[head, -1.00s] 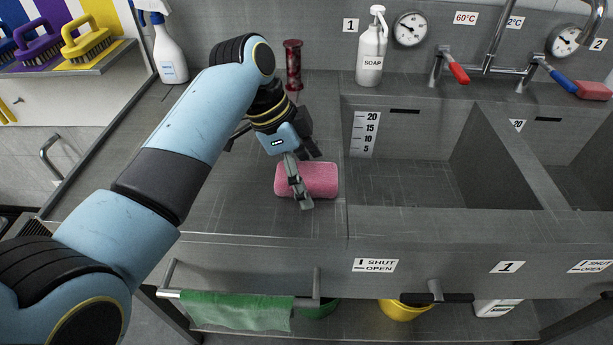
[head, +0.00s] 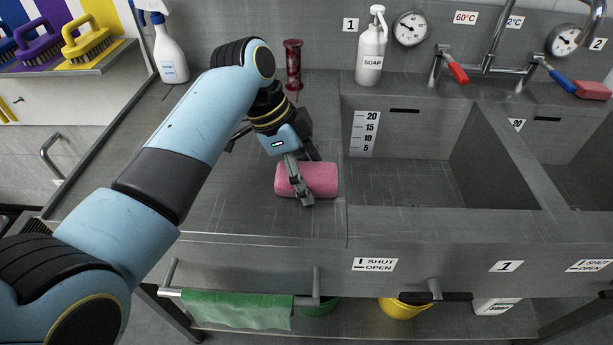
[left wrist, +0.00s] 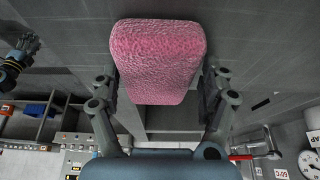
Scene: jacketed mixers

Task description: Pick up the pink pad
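The pink pad (head: 320,179) lies on the grey counter just left of the first sink. My left gripper (head: 303,182) reaches down over its left part, one finger in front of it and the other mostly hidden behind it. In the left wrist view the pad (left wrist: 158,60) fills the space between the two fingers, which close against its sides. No clear gap shows under the pad. A dark and blue part at the left edge of the left wrist view looks like my right gripper (left wrist: 18,60). It is too small to tell its state.
A dark red cylinder (head: 293,65) stands behind my left gripper. A soap bottle (head: 371,50) stands at the back by a gauge (head: 411,28). Sinks (head: 400,160) open to the right. A spray bottle (head: 168,50) and brushes (head: 88,45) are at the left. The counter's front left is clear.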

